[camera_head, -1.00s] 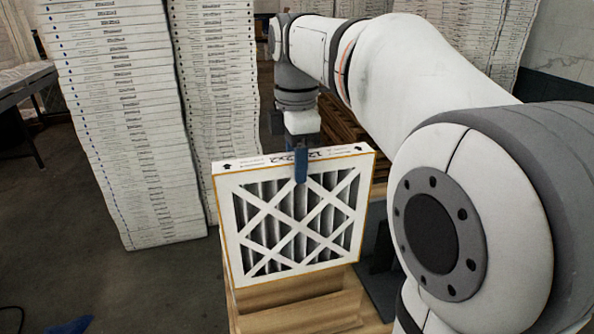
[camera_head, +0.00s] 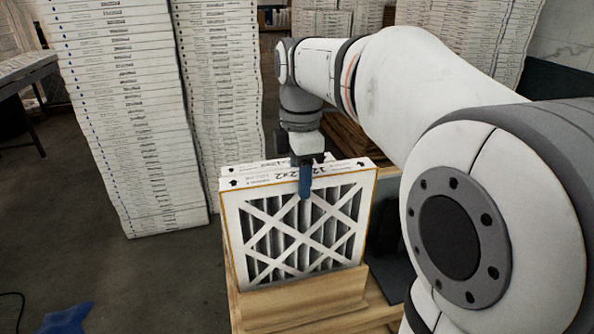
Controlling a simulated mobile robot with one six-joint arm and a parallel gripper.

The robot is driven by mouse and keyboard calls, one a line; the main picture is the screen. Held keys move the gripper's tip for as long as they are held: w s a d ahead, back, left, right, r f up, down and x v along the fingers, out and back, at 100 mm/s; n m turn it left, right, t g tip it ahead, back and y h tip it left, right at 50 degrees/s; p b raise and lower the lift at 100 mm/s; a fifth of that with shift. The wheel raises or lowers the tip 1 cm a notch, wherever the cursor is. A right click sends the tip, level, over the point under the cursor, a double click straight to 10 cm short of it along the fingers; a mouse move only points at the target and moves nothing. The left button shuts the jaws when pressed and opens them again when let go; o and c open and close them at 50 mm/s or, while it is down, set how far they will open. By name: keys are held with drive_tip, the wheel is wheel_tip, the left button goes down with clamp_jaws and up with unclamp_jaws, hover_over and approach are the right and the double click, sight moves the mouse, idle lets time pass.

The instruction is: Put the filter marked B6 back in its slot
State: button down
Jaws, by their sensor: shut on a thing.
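My gripper (camera_head: 306,180) is shut on the top edge of a white-framed pleated filter (camera_head: 300,235) with a diagonal lattice face. The filter is upright, and its lower part is hidden behind the front wall of a wooden box (camera_head: 305,303). Its top edge carries printed text and arrows, but I cannot read a B6 mark. Another white filter edge (camera_head: 238,170) shows just behind the held one. The slot itself and the filter's bottom edge are hidden.
Tall stacks of white filters (camera_head: 135,110) stand behind and to the left, with more stacks (camera_head: 460,40) at the back. A blue object (camera_head: 66,318) lies on the floor at lower left. My arm blocks the right side.

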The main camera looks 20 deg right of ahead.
sight(300, 215)
wheel_tip(300, 215, down, 9)
drive_tip(key=b, duration=0.5)
drive_tip(key=shift+b, duration=0.3)
drive_tip(key=shift+f, duration=0.3)
idle(0.3)
drive_tip(key=c, duration=1.1)
unclamp_jaws()
drive_tip(key=shift+c, duration=0.2)
drive_tip(key=shift+r, duration=0.1)
wheel_tip(300, 215, up, 7)
drive_tip(key=p, duration=0.5)
drive_tip(key=shift+p, duration=0.3)
drive_tip(key=shift+o, duration=0.4)
